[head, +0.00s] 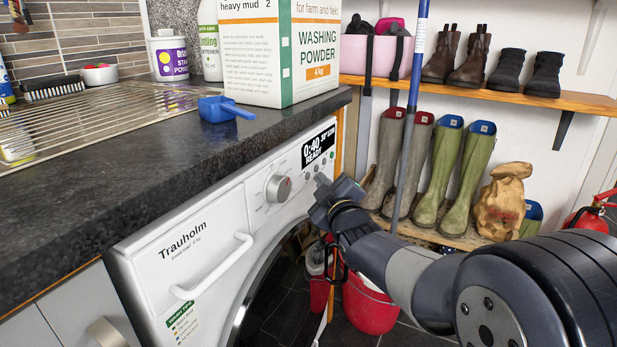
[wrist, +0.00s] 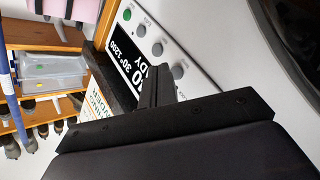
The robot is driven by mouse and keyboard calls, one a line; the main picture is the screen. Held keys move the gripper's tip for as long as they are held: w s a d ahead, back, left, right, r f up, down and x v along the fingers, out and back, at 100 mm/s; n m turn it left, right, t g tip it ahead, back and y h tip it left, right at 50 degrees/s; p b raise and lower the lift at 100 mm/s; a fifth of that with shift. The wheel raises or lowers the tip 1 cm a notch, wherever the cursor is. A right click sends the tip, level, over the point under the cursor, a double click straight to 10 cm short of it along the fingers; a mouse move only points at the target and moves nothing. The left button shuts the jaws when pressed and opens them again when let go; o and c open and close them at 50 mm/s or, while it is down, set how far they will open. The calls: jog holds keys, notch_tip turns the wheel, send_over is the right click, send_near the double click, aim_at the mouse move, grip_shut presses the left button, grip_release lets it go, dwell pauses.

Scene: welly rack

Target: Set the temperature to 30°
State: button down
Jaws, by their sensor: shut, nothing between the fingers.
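The white Trauholm washing machine (head: 190,235) stands under the dark worktop, with a large dial (head: 278,187) on its panel. Its black display (head: 318,146) shows 0:40 and READY in the head view; in the wrist view the display (wrist: 124,48) reads 30° 1200, partly covered by my fingers. A row of round grey buttons (wrist: 157,48) and one green button (wrist: 127,14) lie beside the display. My gripper (head: 322,190) is shut and empty, close to the panel's right end. In the wrist view the fingertips (wrist: 158,84) overlap the display and button row; I cannot tell whether they touch.
A washing powder box (head: 250,60) and blue scoop (head: 222,109) sit on the worktop (head: 170,150). A blue pole (head: 411,110) stands behind my gripper, before the boot rack. A red bucket (head: 370,303) is on the floor below my arm.

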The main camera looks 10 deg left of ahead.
jog(key=shift+s+d, duration=0.3)
jog(key=shift+d, duration=0.5)
jog(key=shift+s+d, duration=0.25)
jog(key=shift+d, duration=0.5)
jog(key=shift+s+d, duration=0.3)
jog(key=shift+d, duration=0.5)
